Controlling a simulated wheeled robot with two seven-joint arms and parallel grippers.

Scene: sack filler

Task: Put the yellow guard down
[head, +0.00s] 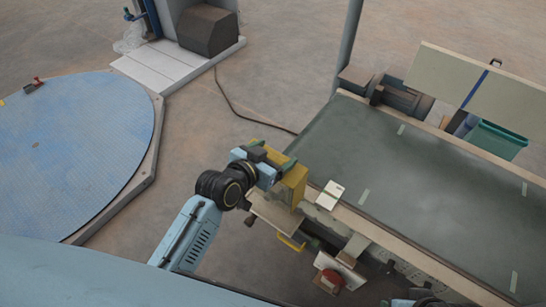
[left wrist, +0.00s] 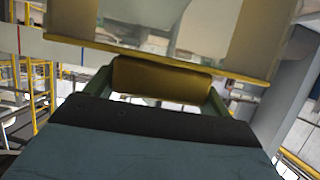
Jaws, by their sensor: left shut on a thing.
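The yellow guard (head: 291,187) is at the near left edge of the conveyor in the head view. My left gripper (head: 274,156) is shut on it, with its green fingers at the guard's upper end. In the left wrist view, a yellow bar (left wrist: 160,76) sits between the two green fingers of my left gripper (left wrist: 158,88). A clear panel with a yellow edge (left wrist: 150,55) shows just beyond the bar. I cannot tell whether the guard touches the machine below it. My right gripper is not in view; only a dark part of what may be my right arm shows at the bottom edge.
The dark green conveyor belt (head: 430,170) fills the right side, with a pale card (head: 330,195) on its near edge. A red round button (head: 331,278) sits below it. A blue round platform (head: 75,145) is at the left. Bare floor (head: 200,150) lies between.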

